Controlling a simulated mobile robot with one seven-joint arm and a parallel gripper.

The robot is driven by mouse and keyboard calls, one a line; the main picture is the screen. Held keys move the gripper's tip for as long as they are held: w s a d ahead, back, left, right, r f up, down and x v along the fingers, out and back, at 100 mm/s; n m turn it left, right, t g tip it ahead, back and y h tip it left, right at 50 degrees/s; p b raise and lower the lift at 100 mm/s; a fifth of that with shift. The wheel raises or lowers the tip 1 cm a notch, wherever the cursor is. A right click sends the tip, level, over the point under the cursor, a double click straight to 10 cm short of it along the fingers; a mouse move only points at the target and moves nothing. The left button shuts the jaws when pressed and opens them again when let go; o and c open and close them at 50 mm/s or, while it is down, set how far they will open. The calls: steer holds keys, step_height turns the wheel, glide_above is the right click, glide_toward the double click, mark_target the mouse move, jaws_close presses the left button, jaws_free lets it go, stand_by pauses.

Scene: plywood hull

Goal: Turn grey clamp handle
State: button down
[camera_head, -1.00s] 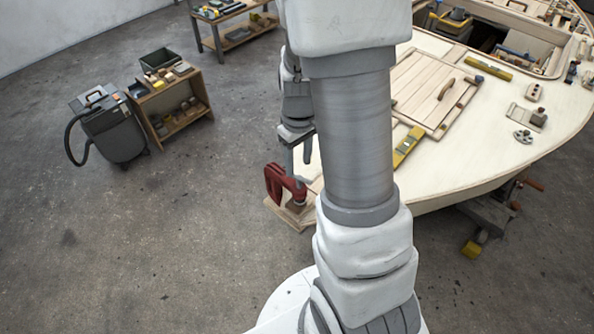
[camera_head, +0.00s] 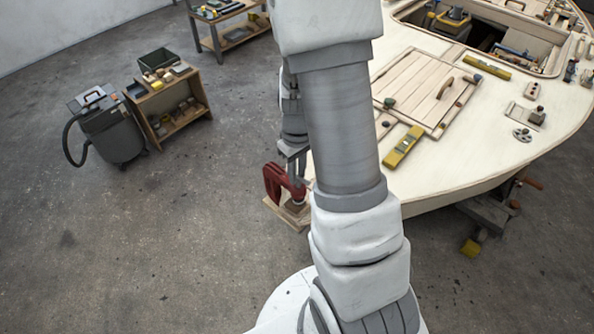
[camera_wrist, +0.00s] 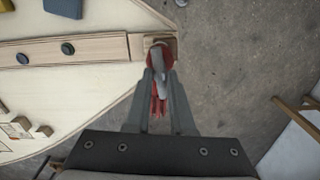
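The red clamp (camera_head: 273,183) sits at the near left corner of the hull, on a wooden piece. In the wrist view the clamp (camera_wrist: 155,108) shows red beneath its grey handle (camera_wrist: 159,82). My gripper (camera_wrist: 160,72) is over the clamp, with one finger on each side of the grey handle. The fingers look apart, and I cannot make out contact with the handle. In the head view my gripper (camera_head: 297,177) is at the clamp's right side; my arm hides part of that area, and the handle cannot be made out there.
The pale hull deck (camera_head: 450,155) spreads to the right, with a hatch panel (camera_head: 425,92), a yellow level (camera_head: 403,146) and small fittings. A vacuum (camera_head: 108,125) and a small shelf (camera_head: 172,105) stand on the floor at left. The floor left of the clamp is clear.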

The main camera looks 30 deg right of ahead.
steer(key=shift+m, duration=0.3)
steer(key=m, duration=0.3)
steer(key=shift+m, duration=0.3)
steer(key=m, duration=0.3)
steer(key=shift+w+r+m+p, duration=0.1)
steer(key=shift+m+p, duration=0.2)
steer(key=shift+p, duration=0.05)
steer(key=m+p, duration=0.1)
steer(key=m, duration=0.2)
steer(key=shift+d+m, duration=0.1)
steer(key=shift+m, duration=0.2)
steer(key=m+p, duration=0.1)
steer(key=m, duration=0.2)
steer(key=shift+r+m, duration=0.1)
steer(key=shift+m, duration=0.2)
steer(key=m+p, duration=0.2)
steer(key=m, duration=0.3)
steer(key=shift+d+h, duration=0.1)
steer(key=shift+h, duration=0.2)
steer(key=shift+m+p, duration=1.1)
steer(key=shift+m, duration=1.1)
